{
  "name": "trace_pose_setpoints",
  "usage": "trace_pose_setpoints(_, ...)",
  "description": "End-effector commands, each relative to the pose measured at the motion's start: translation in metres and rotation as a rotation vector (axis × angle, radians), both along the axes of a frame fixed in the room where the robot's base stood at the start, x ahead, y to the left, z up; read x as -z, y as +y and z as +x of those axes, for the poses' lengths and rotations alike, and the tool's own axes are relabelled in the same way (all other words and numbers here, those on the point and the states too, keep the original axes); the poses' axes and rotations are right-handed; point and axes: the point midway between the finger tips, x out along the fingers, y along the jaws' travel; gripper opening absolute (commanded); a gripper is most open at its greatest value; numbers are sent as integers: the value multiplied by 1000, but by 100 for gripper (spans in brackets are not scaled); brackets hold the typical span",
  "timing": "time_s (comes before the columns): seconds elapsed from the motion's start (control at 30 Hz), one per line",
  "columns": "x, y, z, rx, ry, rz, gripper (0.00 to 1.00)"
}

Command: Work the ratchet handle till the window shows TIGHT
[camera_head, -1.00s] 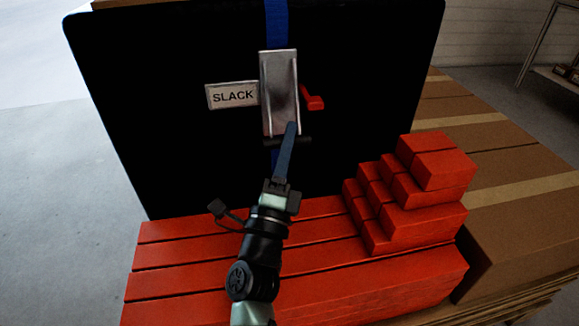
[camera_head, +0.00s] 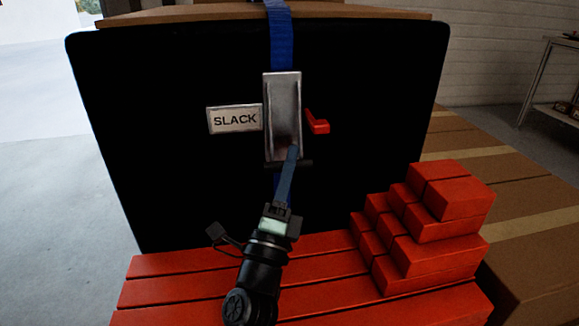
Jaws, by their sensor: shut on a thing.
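The ratchet (camera_head: 283,105) is a grey metal piece on a blue strap (camera_head: 280,40), in front of a large black panel. A dark crossbar (camera_head: 304,163) shows at its lower end. The white window plate (camera_head: 234,119) to its left reads SLACK. A small red lever (camera_head: 317,122) sticks out to its right. My gripper (camera_head: 292,150) reaches up from below, with its long dark blue fingers at the lower end of the ratchet handle. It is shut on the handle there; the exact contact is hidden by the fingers.
Red beams (camera_head: 190,290) lie below the panel, with a stepped stack of red blocks (camera_head: 425,225) at right, close to my arm. Cardboard boxes (camera_head: 530,200) stand farther right. The floor at left (camera_head: 50,190) is clear.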

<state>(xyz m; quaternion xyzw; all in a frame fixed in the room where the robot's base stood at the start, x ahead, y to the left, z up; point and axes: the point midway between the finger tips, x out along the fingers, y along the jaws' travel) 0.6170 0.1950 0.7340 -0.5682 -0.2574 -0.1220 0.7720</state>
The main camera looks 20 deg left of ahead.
Motion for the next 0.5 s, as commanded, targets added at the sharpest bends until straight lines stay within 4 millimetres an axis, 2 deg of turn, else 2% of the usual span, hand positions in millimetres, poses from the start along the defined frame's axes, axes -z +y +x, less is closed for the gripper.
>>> trace_pose_setpoints(0.17, 0, 1, 0, -2, 1, -1, 0)
trace_pose_setpoints(0.2, 0, 1, 0, -2, 1, -1, 32)
trace_pose_setpoints(0.33, 0, 1, 0, -1, 1, -1, 55)
trace_pose_setpoints(0.5, 0, 0, 0, -1, 1, -1, 55)
